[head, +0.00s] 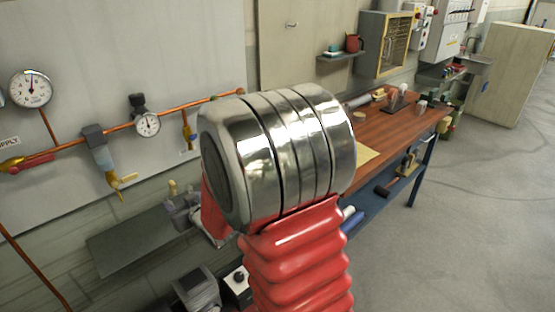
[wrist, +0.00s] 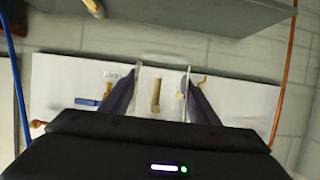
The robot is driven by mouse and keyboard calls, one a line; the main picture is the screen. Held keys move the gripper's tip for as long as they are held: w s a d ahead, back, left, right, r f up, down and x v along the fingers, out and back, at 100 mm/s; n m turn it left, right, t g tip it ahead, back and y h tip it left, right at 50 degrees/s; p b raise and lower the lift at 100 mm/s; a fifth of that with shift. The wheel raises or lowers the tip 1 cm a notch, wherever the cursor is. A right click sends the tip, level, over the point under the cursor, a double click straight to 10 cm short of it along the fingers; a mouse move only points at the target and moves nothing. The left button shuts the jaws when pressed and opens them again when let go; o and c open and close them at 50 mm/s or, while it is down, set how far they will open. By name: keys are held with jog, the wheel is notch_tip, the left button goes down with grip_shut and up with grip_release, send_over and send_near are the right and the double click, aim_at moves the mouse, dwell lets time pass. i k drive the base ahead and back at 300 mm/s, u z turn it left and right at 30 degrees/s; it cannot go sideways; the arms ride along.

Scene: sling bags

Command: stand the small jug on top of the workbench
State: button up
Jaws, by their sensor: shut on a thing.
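My gripper (wrist: 161,85) shows in the wrist view, its two dark fingers set apart. It is shut on a pale thing with a tan upright strip (wrist: 155,96), which I take to be the small jug. Its outline blends into the white wall panel behind, so its tilt is hard to tell. In the head view my own arm hides the gripper and what it holds. The workbench (head: 395,124) has a brown wooden top on a blue frame, right of my arm in the head view. A dark red jug (head: 353,43) stands on a small wall shelf.
Small items and a pale cup (head: 421,107) stand toward the workbench's far end. A yellow sheet (head: 367,154) lies at its near end. Pipes and gauges (head: 147,124) line the left wall above a grey shelf (head: 135,240). The floor at right is clear.

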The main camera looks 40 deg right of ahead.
aim_at(380, 131)
jog(key=z, duration=0.7)
jog(key=k, duration=0.95)
jog(key=z, duration=0.05)
jog(key=i, duration=0.85)
